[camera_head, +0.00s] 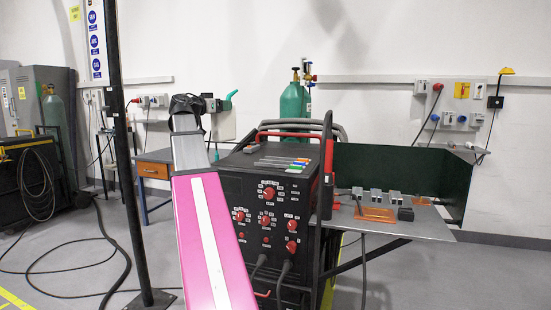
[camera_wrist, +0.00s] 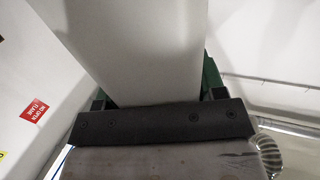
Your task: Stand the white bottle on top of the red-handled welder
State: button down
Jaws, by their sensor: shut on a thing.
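The welder (camera_head: 270,200) is a black box with red knobs and a red handle (camera_head: 290,136) at its top, standing upright in the middle of the head view. My gripper (camera_wrist: 156,92) shows in the wrist view with dark green fingers on both sides of a large plain white body, the white bottle (camera_wrist: 140,45). It is shut on the bottle, whose far end runs out of the picture. In the head view my pink arm rises left of the welder; the fingers and the bottle cannot be made out there.
Several coloured strips (camera_head: 283,162) lie on the welder's top. A metal bench (camera_head: 430,220) with a dark green screen (camera_head: 400,165) stands right of it. Green gas cylinders (camera_head: 292,104) stand behind. A dark post (camera_head: 124,150) stands to the left. Cables cross the floor there.

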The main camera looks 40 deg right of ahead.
jog(key=shift+s+d+r+g, duration=0.25)
jog(key=shift+d+r+g, duration=0.05)
jog(key=shift+d, duration=0.05)
jog(key=w+d+f, duration=0.3)
jog(key=d+f, duration=0.8)
jog(key=shift+w, duration=0.25)
jog(key=shift+f, duration=0.1)
jog(key=shift+c, duration=1)
grip_release()
jog(key=a, duration=0.8)
jog(key=s+a, duration=0.1)
jog(key=a, duration=0.3)
